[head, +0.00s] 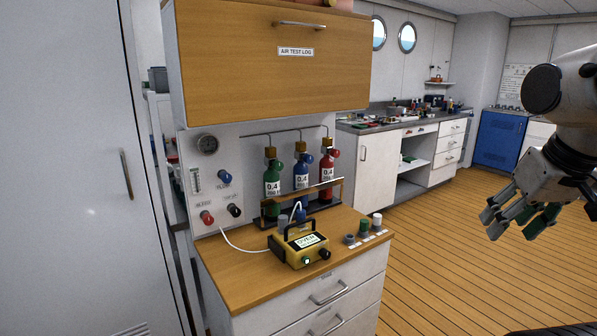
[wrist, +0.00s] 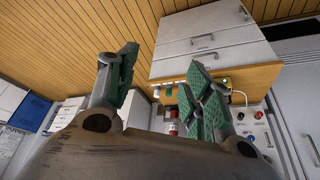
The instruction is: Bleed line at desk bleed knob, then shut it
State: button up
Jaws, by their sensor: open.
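The red knob (head: 207,217) sits low on the left of the white fill panel (head: 232,150); the small label above it seems to read BLEED. A black knob (head: 234,210) is to its right, and a blue knob (head: 224,176) is above them. A round gauge (head: 207,144) is at the panel's upper left. My gripper (head: 514,216) is at the far right of the head view, well away from the panel, over open floor. Its fingers are spread and empty. In the wrist view my gripper (wrist: 160,95) is also open, with the panel knobs small at lower right.
A wooden desk top (head: 245,287) below the panel bears a yellow tester (head: 299,246) with a white hose and several small caps. Green, blue and red cylinders (head: 328,175) stand behind a rail. A wooden cabinet (head: 270,70) overhangs the panel. The plank floor (head: 430,265) is clear.

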aim_at(207, 219)
jog(key=j, duration=1.25)
